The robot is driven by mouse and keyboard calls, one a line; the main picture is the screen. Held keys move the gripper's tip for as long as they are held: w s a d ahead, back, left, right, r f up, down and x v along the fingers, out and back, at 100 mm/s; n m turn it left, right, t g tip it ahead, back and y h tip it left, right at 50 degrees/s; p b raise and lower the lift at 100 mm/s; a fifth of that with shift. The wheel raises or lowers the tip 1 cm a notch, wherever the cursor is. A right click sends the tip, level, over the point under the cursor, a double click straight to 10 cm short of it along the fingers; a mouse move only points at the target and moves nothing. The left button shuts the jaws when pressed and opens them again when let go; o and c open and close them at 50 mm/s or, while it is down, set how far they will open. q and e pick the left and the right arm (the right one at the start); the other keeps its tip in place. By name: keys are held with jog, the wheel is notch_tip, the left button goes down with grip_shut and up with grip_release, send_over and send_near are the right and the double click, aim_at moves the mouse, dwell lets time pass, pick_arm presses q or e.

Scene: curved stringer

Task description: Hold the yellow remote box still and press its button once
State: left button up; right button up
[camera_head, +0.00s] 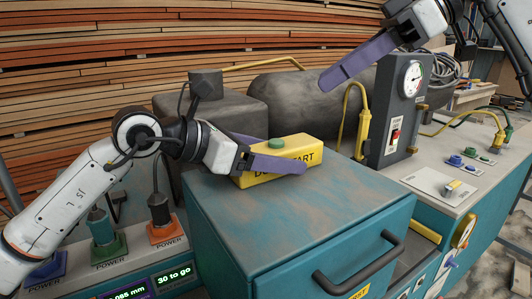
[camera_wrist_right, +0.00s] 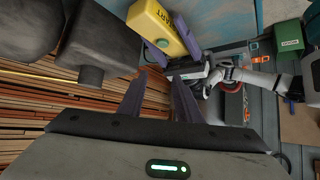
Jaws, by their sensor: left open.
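The yellow remote box (camera_head: 308,150) with dark lettering sits on the worn teal cabinet. A green button (camera_head: 276,143) is on its top. My left gripper (camera_head: 290,160) is around the box: one purple finger runs along its near face, and the other is mostly hidden behind it. Its jaws are open; contact cannot be told. My right gripper (camera_head: 328,80) is up in the air, above and to the right of the box. The right wrist view shows its two fingers (camera_wrist_right: 160,82) apart and empty, with the yellow box (camera_wrist_right: 152,20) beyond them.
The teal cabinet (camera_head: 330,215) has free room on its top right of the box. A grey gauge panel (camera_head: 392,120) stands to the right. Dark rounded machine parts (camera_head: 295,105) lie behind. Power plugs (camera_head: 160,210) stand at the left, and stacked planks (camera_head: 80,60) fill the back.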

pick_arm(q)
jog(key=shift+c, duration=0.2)
jog(key=c, duration=1.4)
pick_arm(e)
jog(key=shift+c, duration=0.4)
pick_arm(q)
jog(key=shift+o, duration=0.2)
pick_arm(e)
grip_shut()
